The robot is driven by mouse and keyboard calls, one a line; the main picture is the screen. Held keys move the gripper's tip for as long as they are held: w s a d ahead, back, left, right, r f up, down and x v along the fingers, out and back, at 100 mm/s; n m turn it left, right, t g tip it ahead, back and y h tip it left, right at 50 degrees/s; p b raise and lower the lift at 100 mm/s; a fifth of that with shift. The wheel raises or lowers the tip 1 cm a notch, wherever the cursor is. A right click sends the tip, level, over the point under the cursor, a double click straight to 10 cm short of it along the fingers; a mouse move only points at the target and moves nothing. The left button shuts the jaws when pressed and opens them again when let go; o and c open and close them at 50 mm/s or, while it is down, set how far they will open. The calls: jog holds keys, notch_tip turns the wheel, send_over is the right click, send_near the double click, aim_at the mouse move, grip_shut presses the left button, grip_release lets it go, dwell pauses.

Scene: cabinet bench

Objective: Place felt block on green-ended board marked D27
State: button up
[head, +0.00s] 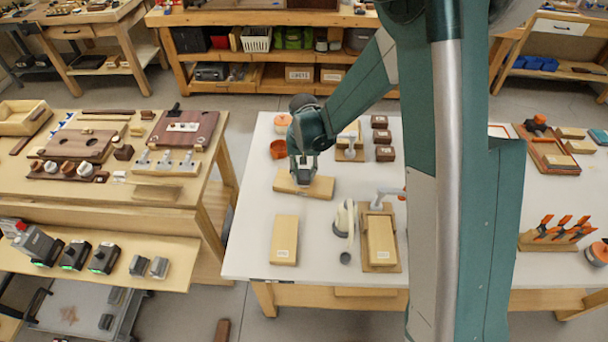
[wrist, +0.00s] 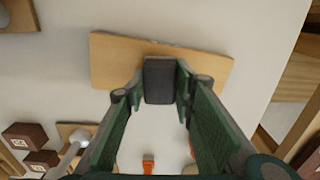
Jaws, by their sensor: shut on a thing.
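My gripper (wrist: 158,90) is shut on a dark grey block, the felt block (wrist: 160,78), with one finger on each side of it. In the head view my gripper (head: 303,177) is low over a plain wooden board (head: 320,188) on the white bench. The same board (wrist: 113,62) lies behind the block in the wrist view, and the block overlaps its near edge there. I cannot tell whether the block touches the board. A second board with a white label (head: 285,232) lies nearer the front edge. No green end or D27 marking is readable on either board.
A board in a clamp fixture (head: 380,240) stands right of the labelled board, with a white rounded tool (head: 344,218) beside it. Several dark brown boxes (head: 384,153) and an orange cup (head: 278,149) are near the back. White surface is clear between the two loose boards.

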aim_at(304, 174)
jog(key=o, duration=0.9)
jog(key=shift+f, duration=0.1)
notch_tip(304, 174, up, 12)
jog(key=shift+r+p, duration=0.2)
jog(key=shift+p, duration=0.6)
dwell(0.4)
